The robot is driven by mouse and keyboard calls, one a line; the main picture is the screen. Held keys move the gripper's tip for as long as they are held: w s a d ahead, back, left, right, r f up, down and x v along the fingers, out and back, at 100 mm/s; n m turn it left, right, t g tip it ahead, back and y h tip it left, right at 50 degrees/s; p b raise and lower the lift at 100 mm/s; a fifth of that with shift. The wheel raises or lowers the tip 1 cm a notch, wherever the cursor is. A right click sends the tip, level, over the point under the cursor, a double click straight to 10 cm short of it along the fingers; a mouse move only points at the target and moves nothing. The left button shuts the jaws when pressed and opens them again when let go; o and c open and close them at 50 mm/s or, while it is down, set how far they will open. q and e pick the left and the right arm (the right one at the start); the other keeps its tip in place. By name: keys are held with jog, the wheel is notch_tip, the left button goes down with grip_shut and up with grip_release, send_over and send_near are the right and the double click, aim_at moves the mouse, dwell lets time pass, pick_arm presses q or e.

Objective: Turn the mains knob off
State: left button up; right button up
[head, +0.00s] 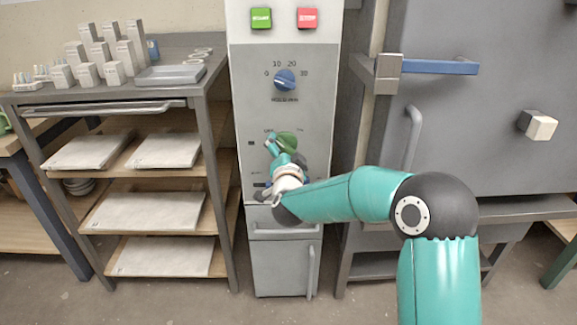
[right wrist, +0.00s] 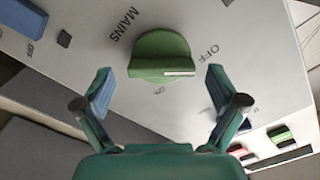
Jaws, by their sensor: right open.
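The green mains knob (head: 287,141) is on the grey control panel, partly hidden by my right gripper in the head view. In the right wrist view the knob (right wrist: 160,55) shows whole, with a white pointer line toward its right side. "MAINS" is printed to its upper left, "OFF" to its right and a small blurred label below it. My right gripper (head: 272,143) is open in front of the knob. In the right wrist view its two fingertips (right wrist: 158,76) stand apart, one on each side of the knob, with a gap on both sides. My left gripper is not in view.
A blue dial (head: 285,79) sits higher on the panel, below a green button (head: 261,18) and a red button (head: 307,18). A shelf rack (head: 120,104) stands left and a grey kiln door (head: 470,130) with a blue-handled latch (head: 430,66) stands right.

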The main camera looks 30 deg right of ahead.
jog(key=v, duration=1)
jog(key=shift+s+a, duration=0.15)
jog(key=shift+a, duration=0.05)
jog(key=shift+f, duration=0.15)
